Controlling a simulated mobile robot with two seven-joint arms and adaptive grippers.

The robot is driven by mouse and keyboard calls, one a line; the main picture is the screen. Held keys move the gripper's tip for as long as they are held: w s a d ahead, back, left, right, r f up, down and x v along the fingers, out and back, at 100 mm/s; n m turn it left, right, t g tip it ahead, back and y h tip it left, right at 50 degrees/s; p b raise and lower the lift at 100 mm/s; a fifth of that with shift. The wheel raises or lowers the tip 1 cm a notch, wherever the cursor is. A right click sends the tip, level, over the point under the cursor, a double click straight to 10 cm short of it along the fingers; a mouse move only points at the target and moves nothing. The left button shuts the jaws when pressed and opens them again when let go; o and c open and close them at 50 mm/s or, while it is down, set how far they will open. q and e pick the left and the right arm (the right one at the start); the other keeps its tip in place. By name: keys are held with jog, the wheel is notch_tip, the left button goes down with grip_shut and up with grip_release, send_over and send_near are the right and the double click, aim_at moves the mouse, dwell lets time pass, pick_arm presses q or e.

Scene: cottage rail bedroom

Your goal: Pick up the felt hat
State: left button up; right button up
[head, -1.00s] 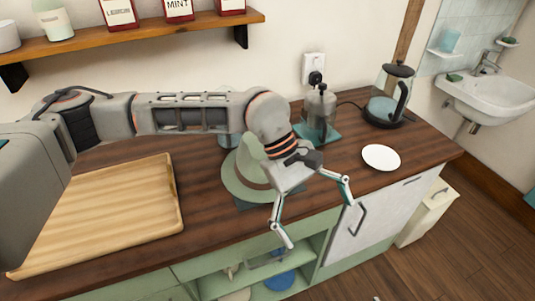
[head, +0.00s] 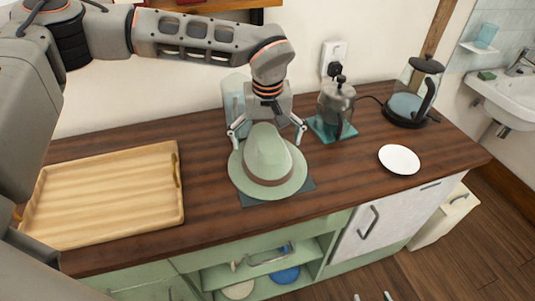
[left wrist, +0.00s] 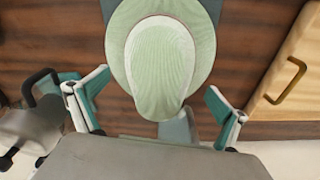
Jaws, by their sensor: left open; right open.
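The pale green felt hat (head: 262,172), with a brown band, sits upright on a dark square mat (head: 296,192) on the wooden counter. My left gripper (head: 268,134) is open just behind the hat's crown, its fingers spread to either side of it. In the left wrist view the hat (left wrist: 160,60) lies ahead between the two open fingers (left wrist: 158,100), and I see no finger closed on it. I cannot tell whether a finger touches the brim. My right gripper (head: 373,296) shows only as two separated fingertips at the bottom edge.
A wooden tray (head: 100,195) lies left of the hat. A glass jar (head: 233,95) stands behind it, and a moka pot (head: 337,105) on a teal mat behind right. A white plate (head: 399,159) and a kettle (head: 408,105) are further right. Counter between hat and plate is clear.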

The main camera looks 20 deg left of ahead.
pick_arm(q)
notch_tip(320, 180, down, 3)
jog(key=shift+w+f, duration=0.1)
jog(key=shift+w, duration=0.05)
jog(key=c, duration=1.2)
jog(key=shift+c, duration=0.3)
jog(key=shift+d, duration=0.1)
